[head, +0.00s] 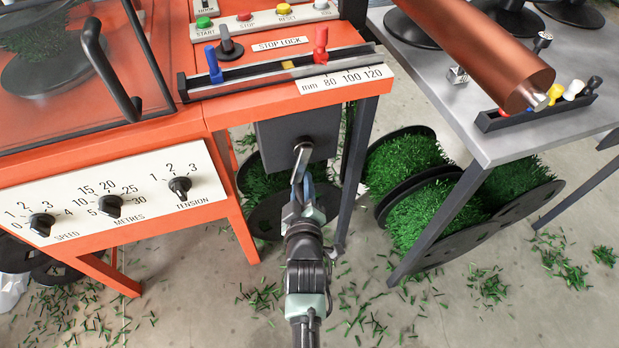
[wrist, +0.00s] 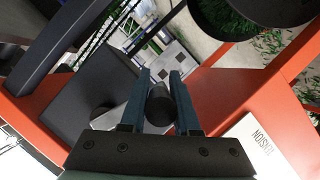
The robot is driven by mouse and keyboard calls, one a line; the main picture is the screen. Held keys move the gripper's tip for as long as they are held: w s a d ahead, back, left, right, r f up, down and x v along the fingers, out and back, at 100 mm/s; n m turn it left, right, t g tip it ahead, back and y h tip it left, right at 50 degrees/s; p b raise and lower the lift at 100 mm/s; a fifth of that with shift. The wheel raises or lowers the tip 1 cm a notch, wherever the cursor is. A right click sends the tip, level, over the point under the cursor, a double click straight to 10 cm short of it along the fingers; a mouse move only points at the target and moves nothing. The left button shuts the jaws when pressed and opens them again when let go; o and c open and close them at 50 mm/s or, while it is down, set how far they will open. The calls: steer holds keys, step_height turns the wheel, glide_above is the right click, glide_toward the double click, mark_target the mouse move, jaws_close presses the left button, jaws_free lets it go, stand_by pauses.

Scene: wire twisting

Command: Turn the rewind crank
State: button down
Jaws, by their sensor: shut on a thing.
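The rewind crank sits on a dark grey box (head: 277,133) under the right end of the orange machine. Its metal crank arm (head: 299,165) hangs down from a hub on the box's front, tilted slightly left. My gripper (head: 297,204) is at the lower end of the crank arm. In the wrist view my gripper (wrist: 160,98) has its two fingers on either side of the dark, round crank handle (wrist: 159,107) and is shut on it. In the head view the handle is hidden by the gripper.
The machine's orange leg (head: 241,233) and a dark post (head: 357,150) flank the crank. A grey table (head: 462,110) bears a copper roll (head: 485,50). Green clippings litter the floor.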

steer(key=shift+s+a+r+m+g+y+p, duration=0.15)
steer(key=shift+a+r+m+g+y+p, duration=0.1)
steer(key=shift+a+m, duration=0.3)
steer(key=shift+s+a+r+m+g+y+p, duration=0.15)
steer(key=shift+a+r+m+y+p, duration=0.1)
steer(key=shift+a+m, duration=0.25)
steer(key=a+r+m+y, duration=0.1)
steer(key=a+m, duration=0.1)
steer(key=s+a+r+m+g+y+p, duration=0.1)
steer(key=r+m, duration=0.1)
steer(key=shift+s+a+y, duration=0.1)
steer(key=shift+a+y, duration=0.3)
steer(key=shift+d+r+m+y+p, duration=0.1)
steer(key=shift+r+m+y, duration=0.95)
steer(key=shift+r+m, duration=0.8)
steer(key=shift+a+r+m+y+p, duration=0.1)
steer(key=shift+r+m+y, duration=1)
steer(key=shift+r+m, duration=0.65)
steer(key=shift+d+r+m+y+p, duration=0.1)
steer(key=shift+r+m+y, duration=0.95)
steer(key=shift+r+m, duration=0.8)
steer(key=shift+r, duration=0.1)
